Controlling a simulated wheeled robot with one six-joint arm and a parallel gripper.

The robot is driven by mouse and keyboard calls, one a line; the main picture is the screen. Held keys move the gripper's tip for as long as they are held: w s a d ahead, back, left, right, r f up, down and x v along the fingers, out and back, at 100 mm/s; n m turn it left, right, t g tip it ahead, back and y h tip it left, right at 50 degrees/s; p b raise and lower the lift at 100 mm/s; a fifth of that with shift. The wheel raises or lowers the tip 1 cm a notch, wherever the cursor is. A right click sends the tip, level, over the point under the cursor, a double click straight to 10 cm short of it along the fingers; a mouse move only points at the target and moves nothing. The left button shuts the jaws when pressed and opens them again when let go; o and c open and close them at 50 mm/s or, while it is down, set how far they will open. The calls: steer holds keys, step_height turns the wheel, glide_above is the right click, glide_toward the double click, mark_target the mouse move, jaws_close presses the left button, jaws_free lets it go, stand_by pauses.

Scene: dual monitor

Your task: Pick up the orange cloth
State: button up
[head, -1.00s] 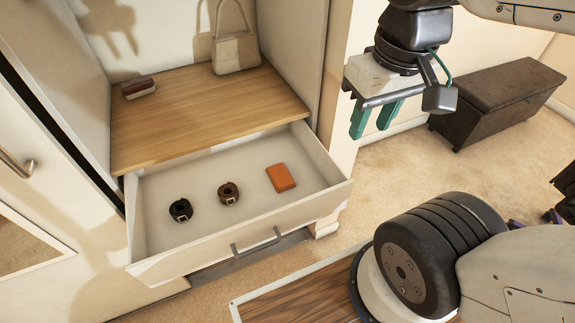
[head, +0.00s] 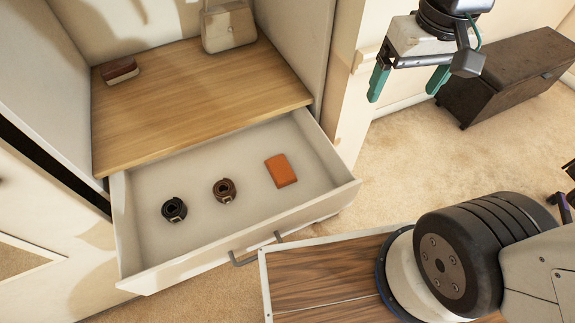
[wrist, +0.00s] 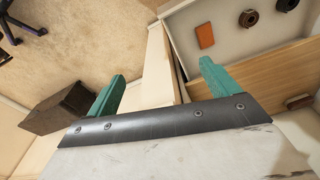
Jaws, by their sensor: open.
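The orange cloth (head: 280,170) is a small folded rectangle lying flat in the right part of the open drawer (head: 215,165). It also shows in the wrist view (wrist: 205,35), beyond the finger on the right. My gripper (head: 408,90) is open and empty, with its two green fingers spread wide. It is in the air to the upper right of the drawer in the head view, well apart from the cloth. In the wrist view both fingertips (wrist: 162,68) are clear of everything.
A black rolled belt (head: 174,210) and a brown rolled belt (head: 224,190) lie in the drawer left of the cloth. A wooden shelf (head: 200,100) above bears a handbag (head: 228,28) and a dark red item (head: 120,71). A cabinet side wall stands between drawer and gripper. A dark bench (head: 510,75) is behind.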

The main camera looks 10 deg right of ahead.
steer(key=w+a+f, duration=0.6)
steer(key=w+f, duration=0.2)
steer(key=n+g, duration=0.1)
steer(key=n, duration=0.2)
glide_above(280, 167)
steer(key=f, duration=2.4)
steer(key=shift+s+a+f, duration=0.1)
steer(key=shift+s+f, duration=0.1)
step_height(280, 167, down, 8)
steer(key=shift+w+r, duration=0.1)
steer(key=shift+w, duration=0.05)
steer(key=c, duration=1.2)
steer(key=shift+o, duration=0.2)
